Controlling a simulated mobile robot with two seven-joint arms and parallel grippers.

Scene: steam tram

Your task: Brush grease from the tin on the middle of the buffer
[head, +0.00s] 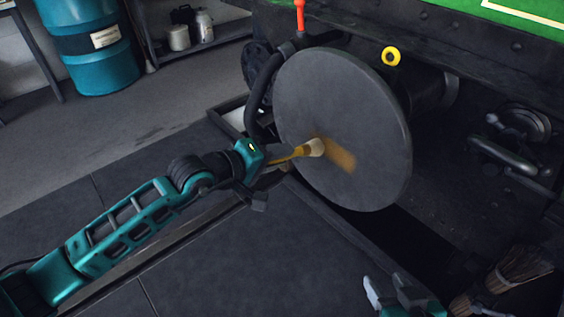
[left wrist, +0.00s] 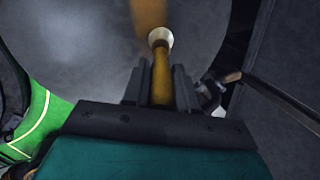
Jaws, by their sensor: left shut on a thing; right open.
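The buffer (head: 365,120) is a large round grey disc; it also fills the upper left wrist view (left wrist: 85,60). An orange-brown grease smear (head: 340,154) lies around its middle, and shows in the left wrist view (left wrist: 149,14). My left gripper (head: 268,158) is shut on the wooden handle of the brush (head: 313,148). In the left wrist view the brush (left wrist: 160,70) points away between the fingers, its pale bristles at or very near the disc, beside the smear. My right gripper (head: 388,296) is open and empty at the bottom edge. I cannot make out the grease tin.
A black curved hose (head: 258,103) hangs just left of the buffer. A metal coupling link (head: 503,156) and straw brooms (head: 520,268) are at the right. A blue drum (head: 88,45) stands far back left. The dark floor (head: 270,260) in front is clear.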

